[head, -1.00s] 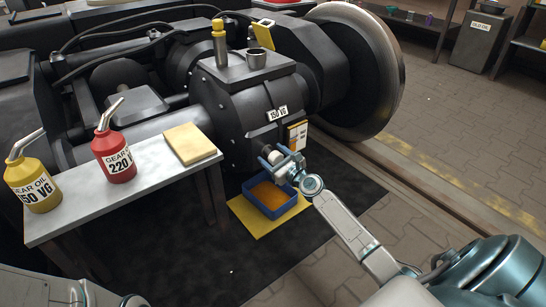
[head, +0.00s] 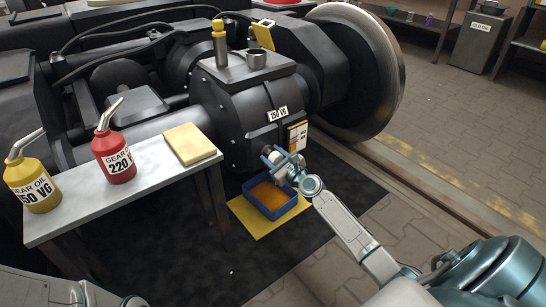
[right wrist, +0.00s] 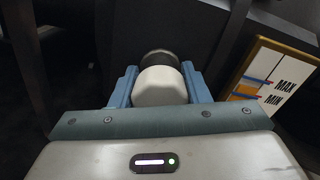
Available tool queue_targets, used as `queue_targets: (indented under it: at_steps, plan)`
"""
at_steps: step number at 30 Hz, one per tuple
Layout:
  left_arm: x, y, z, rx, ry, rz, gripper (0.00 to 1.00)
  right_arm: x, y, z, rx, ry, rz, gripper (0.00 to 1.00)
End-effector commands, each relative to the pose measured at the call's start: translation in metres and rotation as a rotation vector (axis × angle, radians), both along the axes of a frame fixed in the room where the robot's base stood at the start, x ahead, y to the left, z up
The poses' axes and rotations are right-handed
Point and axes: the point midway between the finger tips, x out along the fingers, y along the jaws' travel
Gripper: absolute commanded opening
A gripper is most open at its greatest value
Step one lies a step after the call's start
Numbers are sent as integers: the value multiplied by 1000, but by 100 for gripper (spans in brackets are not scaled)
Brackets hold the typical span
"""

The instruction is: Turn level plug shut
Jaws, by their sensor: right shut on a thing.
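The level plug (right wrist: 160,86) has a pale, rounded head with a dark ring behind it. It sits low on the front of the black gear housing (head: 240,118), beside the MAX/MIN level plate (head: 298,136). My right gripper (head: 280,160) is shut on the plug, with one blue finger on each side of its head. In the right wrist view the level plate (right wrist: 270,85) is to the right of the fingers. The plug's thread is hidden. My left gripper is not in view.
A blue tray (head: 278,213) with amber oil stands on a yellow mat (head: 246,225) below the plug. On the left, a bench (head: 110,195) holds a red oil can (head: 115,157), a yellow oil can (head: 33,182) and a folded yellow cloth (head: 190,144).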

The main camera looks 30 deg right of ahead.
Motion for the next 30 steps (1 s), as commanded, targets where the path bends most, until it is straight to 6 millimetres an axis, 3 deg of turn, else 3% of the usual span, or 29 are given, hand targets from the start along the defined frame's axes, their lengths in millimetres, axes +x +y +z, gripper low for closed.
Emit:
queue_targets:
  at_steps: [30]
  plan:
    - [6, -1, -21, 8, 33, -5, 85, -1, 3, -5, -929, -72, 3, 19]
